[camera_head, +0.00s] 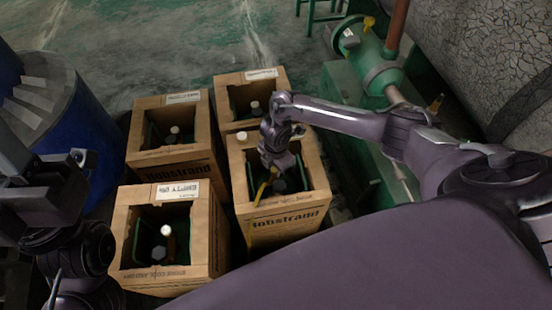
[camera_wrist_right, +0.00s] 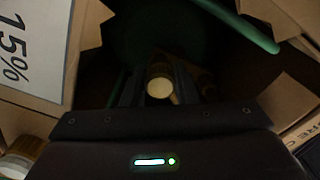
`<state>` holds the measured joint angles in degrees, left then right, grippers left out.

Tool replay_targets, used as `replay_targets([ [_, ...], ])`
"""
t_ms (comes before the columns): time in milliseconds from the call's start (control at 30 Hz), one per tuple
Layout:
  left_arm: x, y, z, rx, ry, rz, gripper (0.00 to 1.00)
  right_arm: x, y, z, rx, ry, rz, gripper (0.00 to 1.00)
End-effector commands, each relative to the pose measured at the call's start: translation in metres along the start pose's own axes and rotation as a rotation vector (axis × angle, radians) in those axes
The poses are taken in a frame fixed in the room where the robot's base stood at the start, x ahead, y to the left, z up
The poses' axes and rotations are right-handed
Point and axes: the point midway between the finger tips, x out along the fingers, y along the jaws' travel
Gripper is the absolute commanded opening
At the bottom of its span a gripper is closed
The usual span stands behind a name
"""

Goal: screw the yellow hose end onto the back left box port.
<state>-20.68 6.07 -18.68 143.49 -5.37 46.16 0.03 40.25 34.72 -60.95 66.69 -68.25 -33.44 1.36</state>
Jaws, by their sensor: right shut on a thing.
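My right gripper (camera_head: 272,172) reaches down into the front right box (camera_head: 285,225). In the right wrist view, my right gripper (camera_wrist_right: 158,92) is shut on a small piece with a pale yellowish round end (camera_wrist_right: 159,88). I cannot tell whether this piece is the yellow hose end. A slanting yellow piece (camera_head: 264,188) shows just below this gripper in the head view. The back left box (camera_head: 168,168) stands open with a white-capped port (camera_head: 175,130) inside, apart from the gripper. My left arm shows at the left edge; its fingertips cannot be made out.
The front left box (camera_head: 165,276) and back right box (camera_head: 250,78) also hold white-capped items. A loose pale cap (camera_head: 242,136) sits on the front right box's rim. A blue drum (camera_head: 85,130) stands left; green machinery (camera_head: 365,55) stands right.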

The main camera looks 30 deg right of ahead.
Motion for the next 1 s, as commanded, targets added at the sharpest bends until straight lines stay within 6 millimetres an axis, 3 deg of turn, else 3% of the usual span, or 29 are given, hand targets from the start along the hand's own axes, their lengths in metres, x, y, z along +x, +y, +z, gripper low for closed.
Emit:
replay_targets([
  [300, 0.003, 0.0, -0.001, 0.0, 0.0, 0.0, 0.36, 0.001, -0.002, -0.002, 0.015, 0.003, -0.004, 0.05],
  [1000, 0.033, -0.001, -0.007, 0.0, 0.0, 0.0, 0.36, 0.002, -0.004, -0.003, 0.305, 0.003, -0.006, 0.05],
])
